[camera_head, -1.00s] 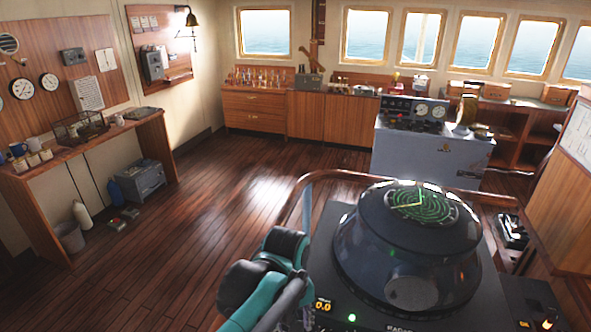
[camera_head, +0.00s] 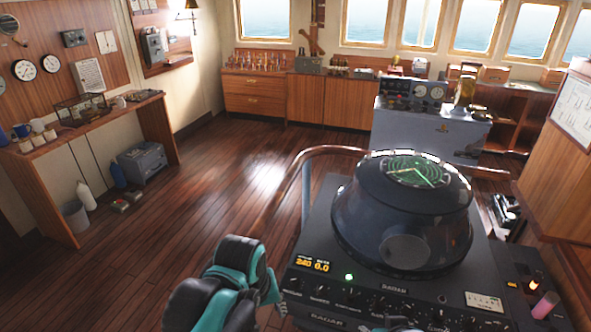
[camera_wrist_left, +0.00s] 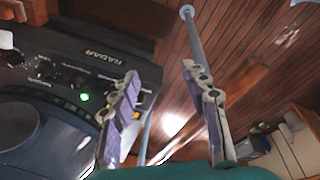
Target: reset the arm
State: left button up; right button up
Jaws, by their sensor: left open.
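My left arm (camera_head: 225,285) comes in at the bottom of the head view, teal and black, to the left of the radar console (camera_head: 318,235). My left gripper (camera_wrist_left: 160,70) shows in the left wrist view with its two fingers spread apart and nothing between them. The radar console (camera_wrist_left: 75,35) is on the left of that view, close to the left finger. I cannot tell if they touch. In the head view the fingers are mostly hidden behind the arm.
A curved handrail (camera_head: 285,195) runs around the console. A wooden side table (camera_head: 150,108) with mugs stands at the left wall, and a grey control stand (camera_head: 400,140) stands behind the console. The wooden floor (camera_head: 225,180) between them is clear.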

pick_arm(q)
jog(key=s+a+f+m+t+b, duration=0.3)
jog(key=a+f+t+b, duration=0.2)
jog(key=a+f, duration=0.3)
jog(key=a, duration=0.3)
jog(key=shift+s+a+f+y+b, duration=0.2)
jog(key=shift+s+y+b, duration=0.1)
jog(key=shift+y+b, duration=0.1)
jog(key=shift+r, duration=0.1)
dwell(1.1)
